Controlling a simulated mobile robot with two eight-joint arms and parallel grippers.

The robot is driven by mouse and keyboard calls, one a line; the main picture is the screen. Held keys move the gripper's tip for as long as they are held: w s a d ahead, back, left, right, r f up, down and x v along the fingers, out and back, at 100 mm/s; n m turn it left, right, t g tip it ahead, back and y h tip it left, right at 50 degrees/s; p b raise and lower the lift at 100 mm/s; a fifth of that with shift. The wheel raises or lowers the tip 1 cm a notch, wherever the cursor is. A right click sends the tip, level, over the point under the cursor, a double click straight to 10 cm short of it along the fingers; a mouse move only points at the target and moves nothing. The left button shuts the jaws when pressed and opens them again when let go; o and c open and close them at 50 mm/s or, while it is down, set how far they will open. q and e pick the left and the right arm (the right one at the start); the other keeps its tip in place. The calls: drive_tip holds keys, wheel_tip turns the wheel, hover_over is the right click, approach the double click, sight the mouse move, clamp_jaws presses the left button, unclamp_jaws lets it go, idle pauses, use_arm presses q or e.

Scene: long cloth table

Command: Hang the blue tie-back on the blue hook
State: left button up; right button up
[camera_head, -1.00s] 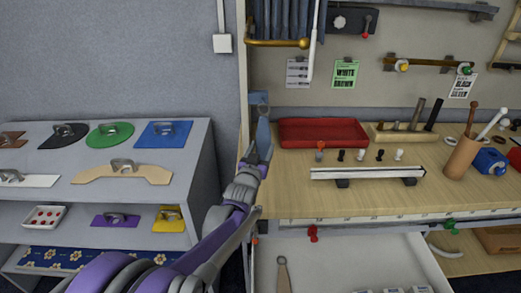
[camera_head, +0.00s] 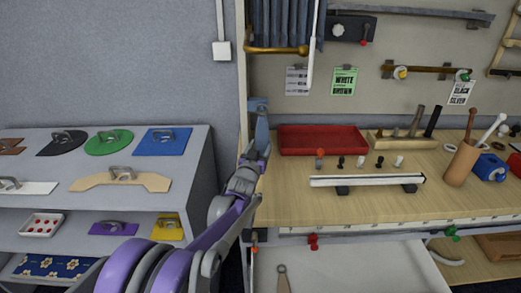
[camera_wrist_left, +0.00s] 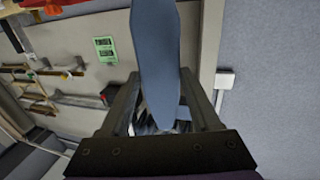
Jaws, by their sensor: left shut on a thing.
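The blue tie-back (camera_head: 262,128) is a flat grey-blue strip standing roughly upright beside the wooden post at the bench's left end. My left gripper (camera_head: 258,152) is shut on its lower part. In the left wrist view the tie-back (camera_wrist_left: 158,50) runs up and out from between the two dark fingers of my left gripper (camera_wrist_left: 162,85). Its far end leaves the top of that view. I cannot make out a blue hook apart from the tie-back. My right gripper is not in view.
A pleated blue curtain (camera_head: 278,22) hangs from above, with a brass bar (camera_head: 275,50) at its lower edge. A red tray (camera_head: 322,140) lies on the bench right of the tie-back. A grey shelf (camera_head: 195,165) with handled plates stands left. Bare wall lies between.

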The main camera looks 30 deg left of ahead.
sight(260, 147)
use_arm(q)
drive_tip(key=shift+w+a, duration=0.3)
drive_tip(key=shift+w, duration=0.2)
drive_tip(key=shift+w+a+f, duration=0.1)
drive_tip(key=shift+w+a, duration=0.05)
drive_tip(key=shift+w, duration=0.05)
clamp_jaws()
drive_tip(key=shift+w+a+f+b, duration=0.25)
drive_tip(key=shift+w+f+b, duration=0.3)
drive_tip(key=shift+f, duration=0.2)
drive_tip(key=o, duration=1.4)
unclamp_jaws()
drive_tip(key=shift+o, duration=0.2)
drive_tip(key=shift+s, duration=0.1)
